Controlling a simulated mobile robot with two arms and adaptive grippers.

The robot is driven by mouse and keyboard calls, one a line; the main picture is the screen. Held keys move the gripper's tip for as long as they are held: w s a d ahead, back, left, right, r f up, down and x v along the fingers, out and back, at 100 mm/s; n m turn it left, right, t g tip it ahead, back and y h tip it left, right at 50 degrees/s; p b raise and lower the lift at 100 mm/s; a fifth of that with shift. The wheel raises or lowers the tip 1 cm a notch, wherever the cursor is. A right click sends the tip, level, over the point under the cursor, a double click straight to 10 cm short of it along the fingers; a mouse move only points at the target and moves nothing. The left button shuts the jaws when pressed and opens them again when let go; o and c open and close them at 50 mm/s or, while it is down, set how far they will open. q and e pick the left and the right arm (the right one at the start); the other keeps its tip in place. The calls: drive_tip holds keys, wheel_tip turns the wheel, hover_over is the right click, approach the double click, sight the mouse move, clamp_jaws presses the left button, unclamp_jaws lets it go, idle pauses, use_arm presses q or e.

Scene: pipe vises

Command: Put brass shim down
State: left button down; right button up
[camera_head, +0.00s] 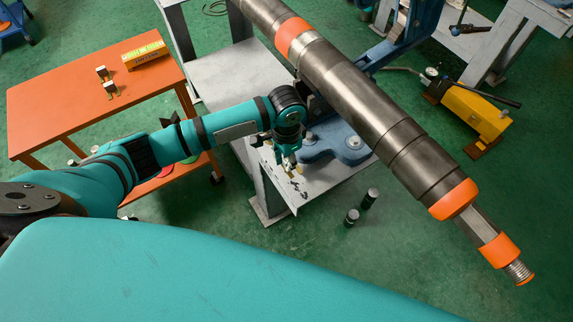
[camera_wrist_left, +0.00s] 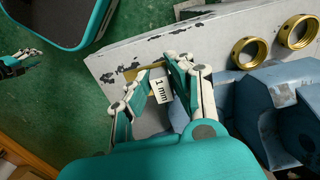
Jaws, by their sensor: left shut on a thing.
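My left gripper (camera_head: 288,160) is pointed down over the front corner of the grey bench (camera_head: 226,75), beside the blue vise base. In the left wrist view, this gripper (camera_wrist_left: 160,78) is shut on the brass shim (camera_wrist_left: 161,90), a small piece with a white "1 mm" label and a brass edge. The shim lies between the two fingers, low over the bench top. I cannot tell whether it touches the bench. In the head view the fingers mostly hide it. Another teal and white gripper (camera_wrist_left: 20,62), my right one, shows small at the left wrist view's left edge.
Two brass rings (camera_wrist_left: 250,52) (camera_wrist_left: 298,30) rest beside the blue vise base (camera_wrist_left: 270,105). A long steel pipe (camera_head: 350,90) with orange bands crosses above the bench. An orange table (camera_head: 60,105) holds two small brass-and-white pieces (camera_head: 102,73) and a box (camera_head: 146,50).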

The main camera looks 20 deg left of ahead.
use_arm(q)
drive_tip(key=shift+f, duration=1.8)
drive_tip(key=c, duration=1.2)
unclamp_jaws()
drive_tip(key=shift+f, duration=0.1)
wheel_tip(320, 180, up, 12)
drive_tip(key=shift+r, duration=0.15)
drive_tip(key=shift+d, duration=0.1)
